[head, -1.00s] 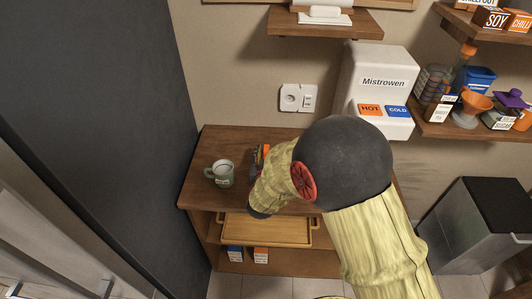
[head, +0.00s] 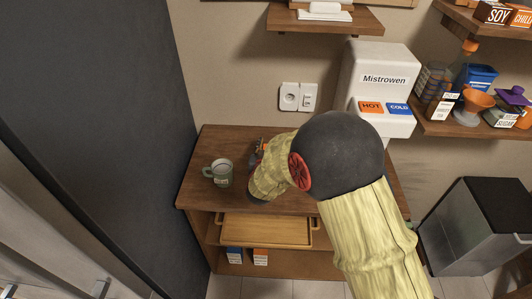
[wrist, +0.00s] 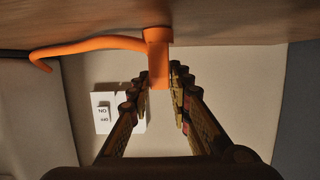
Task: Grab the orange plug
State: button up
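The orange plug (wrist: 158,58) is at the top middle of the wrist view, against the wooden counter surface. Its orange cord (wrist: 90,45) curves away to the left. My gripper (wrist: 160,76) has its two dark fingers apart, one on each side of the plug's lower end. A small gap seems to show on the right; I cannot tell whether either finger touches it. In the head view my gripper (head: 260,152) is low over the wooden counter (head: 205,145), mostly hidden by my arm. The plug cannot be clearly made out there.
A green mug (head: 220,173) stands on the counter just left of my gripper. A white dispenser (head: 375,85) stands behind on the right. A wall socket (head: 290,97) is above the counter. A wooden tray (head: 265,231) sits on the shelf below.

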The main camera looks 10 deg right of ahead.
grip_shut()
jog(key=shift+r, duration=0.1)
